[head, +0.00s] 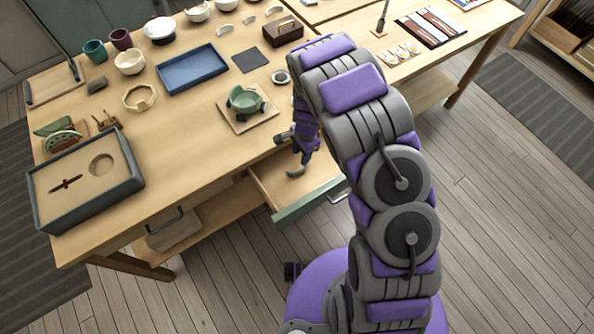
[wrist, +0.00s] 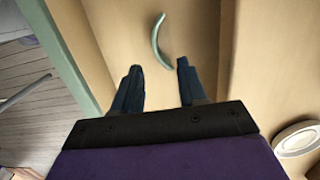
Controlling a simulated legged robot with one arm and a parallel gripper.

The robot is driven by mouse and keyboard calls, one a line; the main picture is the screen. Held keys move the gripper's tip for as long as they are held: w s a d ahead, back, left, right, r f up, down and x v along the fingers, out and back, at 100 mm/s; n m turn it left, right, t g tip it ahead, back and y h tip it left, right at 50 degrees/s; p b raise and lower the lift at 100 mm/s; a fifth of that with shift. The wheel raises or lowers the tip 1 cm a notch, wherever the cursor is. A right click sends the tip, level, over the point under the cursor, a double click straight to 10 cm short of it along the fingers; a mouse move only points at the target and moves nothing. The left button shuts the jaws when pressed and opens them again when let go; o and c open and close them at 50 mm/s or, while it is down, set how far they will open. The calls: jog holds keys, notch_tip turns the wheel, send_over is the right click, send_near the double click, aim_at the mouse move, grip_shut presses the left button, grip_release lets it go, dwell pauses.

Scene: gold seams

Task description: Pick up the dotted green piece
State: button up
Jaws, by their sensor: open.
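A curved green piece (head: 296,172) lies in the open drawer (head: 262,176) under the table. It also shows in the wrist view as a thin green arc (wrist: 158,42) on the drawer floor, beyond the fingertips. It is too small to tell whether it is dotted. My gripper (wrist: 158,72) is open and empty, pointing down into the drawer, with the piece ahead of and between the lines of its two blue fingers. In the head view my gripper (head: 304,152) is over the drawer, partly hidden by my arm.
A green broken bowl (head: 246,101) stands on a wooden board (head: 234,122) on the table above the drawer. A blue tray (head: 192,88), cups and a sand box (head: 120,192) are farther left. The drawer's green front (wrist: 56,45) and side walls surround the piece.

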send_over(302, 168)
notch_tip(302, 168, down, 4)
jog(key=shift+f+b, duration=0.1)
jog(key=shift+b, duration=0.3)
jog(key=shift+s+a+f+b, duration=0.15)
jog(key=shift+f+b, duration=0.15)
jog(key=shift+f, duration=0.6)
jog(key=shift+a+f+b, duration=0.15)
jog(key=shift+f+b, duration=0.2)
jog(key=shift+f, duration=0.5)
jog(key=shift+s+a+f+b, duration=0.15)
jog(key=shift+f+b, duration=0.15)
jog(key=shift+f, duration=0.6)
jog(key=shift+d+r, duration=0.1)
grip_shut()
